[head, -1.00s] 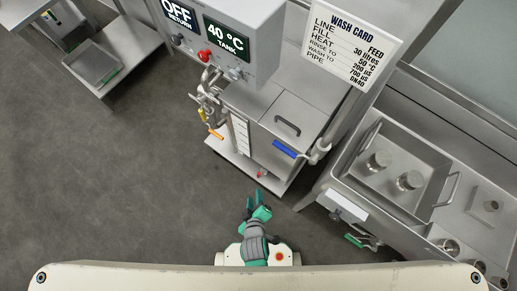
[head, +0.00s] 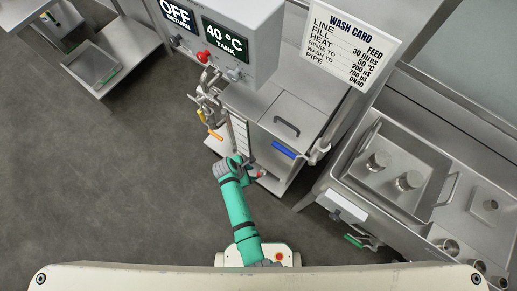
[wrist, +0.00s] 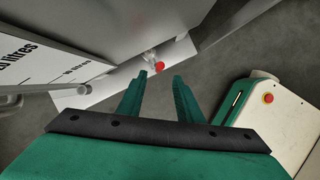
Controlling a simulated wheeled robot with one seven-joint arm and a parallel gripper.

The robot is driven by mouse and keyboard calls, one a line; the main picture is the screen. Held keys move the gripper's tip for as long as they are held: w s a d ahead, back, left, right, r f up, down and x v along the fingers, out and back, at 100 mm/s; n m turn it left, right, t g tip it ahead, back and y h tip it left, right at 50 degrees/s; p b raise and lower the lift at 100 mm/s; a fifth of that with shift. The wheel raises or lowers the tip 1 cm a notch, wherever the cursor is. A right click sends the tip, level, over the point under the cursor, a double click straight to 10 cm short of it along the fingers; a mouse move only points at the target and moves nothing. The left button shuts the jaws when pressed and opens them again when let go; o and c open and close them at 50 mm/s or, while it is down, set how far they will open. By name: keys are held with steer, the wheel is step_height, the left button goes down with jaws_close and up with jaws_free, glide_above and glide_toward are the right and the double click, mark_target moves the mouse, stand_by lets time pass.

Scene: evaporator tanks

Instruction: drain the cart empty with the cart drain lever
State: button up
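The cart (head: 270,110) is a grey steel unit with a litre scale (head: 241,137) on its side, which also shows in the wrist view (wrist: 45,62). A small red-tipped fitting (wrist: 159,66), apparently the drain lever, sits low by the cart's bottom shelf; in the head view its red tip (head: 261,173) shows just right of my arm. My gripper (wrist: 160,76) is open and empty in the wrist view. Its two green fingers point toward the red tip, which appears between and beyond the fingertips with no visible contact. In the head view my fingers are largely hidden.
A control box (head: 225,50) reads 40 °C and OFF. A sink bench (head: 400,190) stands right.

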mark_target(259, 175)
steer(key=x, duration=1)
steer(key=shift+s, duration=0.1)
jaws_close()
